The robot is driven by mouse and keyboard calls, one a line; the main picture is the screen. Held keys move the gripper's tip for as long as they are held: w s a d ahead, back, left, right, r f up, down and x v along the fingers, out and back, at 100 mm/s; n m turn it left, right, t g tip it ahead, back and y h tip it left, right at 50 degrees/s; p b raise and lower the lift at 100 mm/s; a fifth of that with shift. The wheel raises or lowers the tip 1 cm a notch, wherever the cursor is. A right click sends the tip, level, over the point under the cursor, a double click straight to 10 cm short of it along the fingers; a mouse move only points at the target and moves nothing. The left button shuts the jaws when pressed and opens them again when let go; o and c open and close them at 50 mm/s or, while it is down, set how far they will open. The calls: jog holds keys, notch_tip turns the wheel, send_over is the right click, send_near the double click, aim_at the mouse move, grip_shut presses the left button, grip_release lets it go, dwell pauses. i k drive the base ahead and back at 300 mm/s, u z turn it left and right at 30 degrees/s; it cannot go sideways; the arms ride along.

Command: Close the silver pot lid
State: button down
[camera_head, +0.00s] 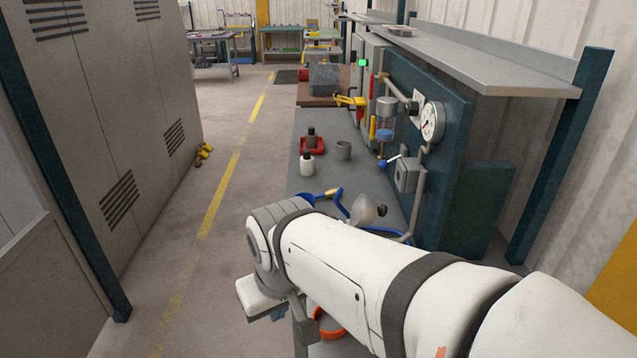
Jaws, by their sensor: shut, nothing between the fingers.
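The silver pot lid (364,209) stands tilted up near the right side of the grey bench, with a dark round knob (382,210) on its right. My white arm crosses in front, below it, and hides whatever lies under it, so I cannot see the pot's body. My gripper (311,322) shows only in part, low in the picture at the bench's front left edge, below and left of the lid and apart from it. It is shut and holds nothing; its fingertips are hard to make out.
An orange ring (327,326) is near my gripper.

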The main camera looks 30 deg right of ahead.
aim_at(370, 213)
jog(key=u, duration=0.1)
jog(key=k, duration=0.6)
jog(key=z, duration=1.05)
jog(key=i, duration=1)
jog(key=z, duration=0.05)
